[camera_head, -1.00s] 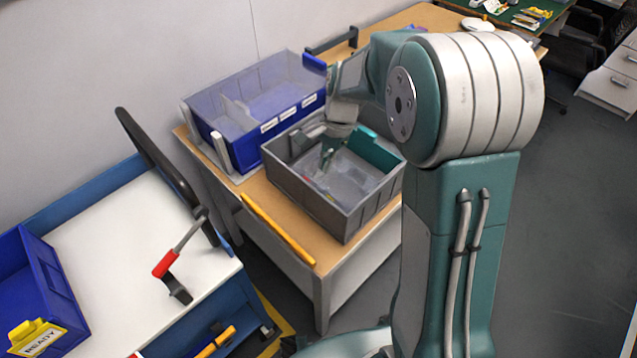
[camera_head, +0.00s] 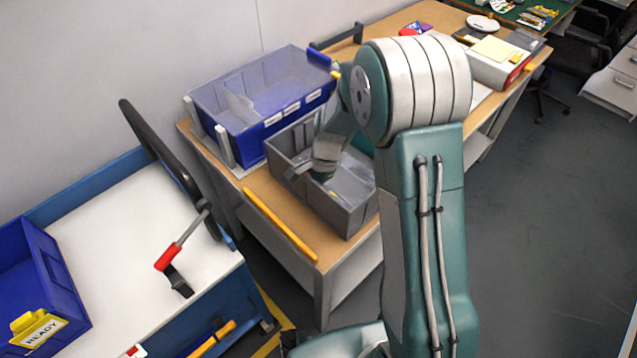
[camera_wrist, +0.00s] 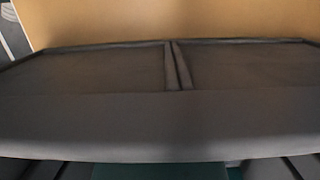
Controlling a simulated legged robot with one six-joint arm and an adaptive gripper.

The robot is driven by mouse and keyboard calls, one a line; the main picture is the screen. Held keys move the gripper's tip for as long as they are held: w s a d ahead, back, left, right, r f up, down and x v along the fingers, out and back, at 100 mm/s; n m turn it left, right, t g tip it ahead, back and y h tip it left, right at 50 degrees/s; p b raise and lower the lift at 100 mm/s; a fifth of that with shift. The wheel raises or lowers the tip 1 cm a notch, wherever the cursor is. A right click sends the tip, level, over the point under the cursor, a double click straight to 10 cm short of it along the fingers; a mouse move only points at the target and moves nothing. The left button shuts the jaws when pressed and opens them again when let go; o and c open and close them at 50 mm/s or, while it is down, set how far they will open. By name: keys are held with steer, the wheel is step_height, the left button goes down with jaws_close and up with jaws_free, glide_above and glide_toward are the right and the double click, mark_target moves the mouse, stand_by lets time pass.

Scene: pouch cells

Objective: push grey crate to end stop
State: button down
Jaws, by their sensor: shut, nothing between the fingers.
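The grey crate (camera_head: 338,212) sits on the brown tabletop in the head view, in front of a blue bin. My gripper (camera_head: 322,177) is shut and hangs over the crate's left part. Its fingertips are hard to make out, and my arm hides the crate's right end. In the wrist view, a grey crate wall (camera_wrist: 90,75) with an upright rib fills the middle, with bare tabletop beyond it. A dark teal part of mine shows at the bottom edge. A dark bar (camera_head: 337,36) stands at the table's back edge; I cannot tell whether it is the end stop.
The blue bin (camera_head: 240,153) with clear upper walls stands behind the crate. A yellow strip (camera_head: 280,225) runs along the table's left edge. A white-topped bench (camera_head: 130,240) with a red-handled clamp (camera_head: 168,257) and READY bin is at left.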

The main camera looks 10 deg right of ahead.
steer(key=shift+a, duration=0.4)
steer(key=shift+s, duration=0.15)
steer(key=s+a, duration=0.1)
steer(key=a, duration=0.1)
steer(key=s+a, duration=0.3)
steer(key=a, duration=0.1)
steer(key=shift+s+a, duration=0.15)
steer(key=shift+a, duration=0.1)
steer(key=shift+d+r, duration=0.1)
steer(key=shift+d, duration=0.1)
